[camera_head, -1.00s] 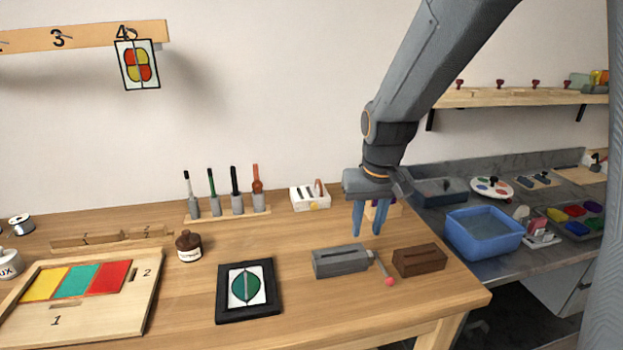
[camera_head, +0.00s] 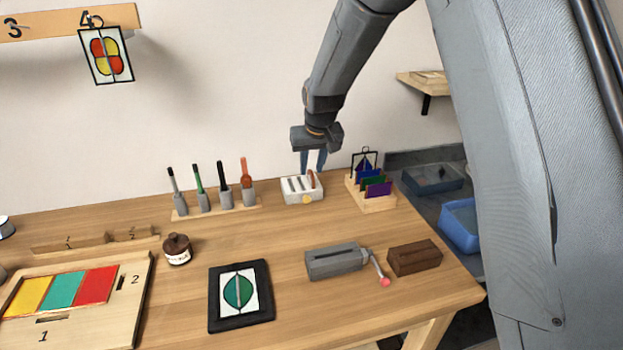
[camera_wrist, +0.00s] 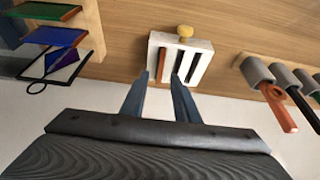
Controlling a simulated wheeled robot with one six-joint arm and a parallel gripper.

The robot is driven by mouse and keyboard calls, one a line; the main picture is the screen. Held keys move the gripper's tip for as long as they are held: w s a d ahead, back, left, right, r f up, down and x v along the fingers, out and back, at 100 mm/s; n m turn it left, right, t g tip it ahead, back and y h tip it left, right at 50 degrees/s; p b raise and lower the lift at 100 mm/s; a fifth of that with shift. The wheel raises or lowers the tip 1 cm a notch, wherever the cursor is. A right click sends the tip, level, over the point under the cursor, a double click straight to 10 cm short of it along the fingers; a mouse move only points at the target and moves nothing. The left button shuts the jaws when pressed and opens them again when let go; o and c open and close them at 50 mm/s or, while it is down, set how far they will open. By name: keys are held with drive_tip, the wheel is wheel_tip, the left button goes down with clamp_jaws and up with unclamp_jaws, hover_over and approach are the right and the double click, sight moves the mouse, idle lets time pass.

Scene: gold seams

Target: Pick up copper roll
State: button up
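A copper-coloured strip-like piece (camera_head: 313,179), which looks like the copper roll, stands in the right end of a white slotted holder (camera_head: 291,196) at the back of the table. In the wrist view the copper piece (camera_wrist: 161,63) shows at the left of the white holder (camera_wrist: 205,62), beside dark slots. My gripper (camera_head: 312,168) is open and empty, pointing down just above and behind the holder. In the wrist view its fingertips (camera_wrist: 159,79) lie on either side of the copper piece's line, apparently short of it. Contact is not visible.
A rack of upright tools (camera_head: 215,208) stands left of the holder. A wooden stand with coloured plates (camera_head: 377,202) is close on the right. A grey block with a pink-tipped lever (camera_head: 336,262) and a brown block (camera_head: 414,257) sit in front. The tabletop between is clear.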

drive_tip(key=shift+x, duration=0.8)
clamp_jaws()
drive_tip(key=shift+r, duration=0.1)
wheel_tip(320, 180, up, 9)
drive_tip(key=b, duration=0.2)
drive_tip(key=p, duration=0.6)
hover_over(312, 173)
drive_tip(key=a, duration=0.3)
drive_tip(key=shift+s+f, duration=0.15)
drive_tip(key=shift+f, duration=1.2)
drive_tip(key=shift+s+f, duration=0.1)
drive_tip(key=shift+f, duration=1.25)
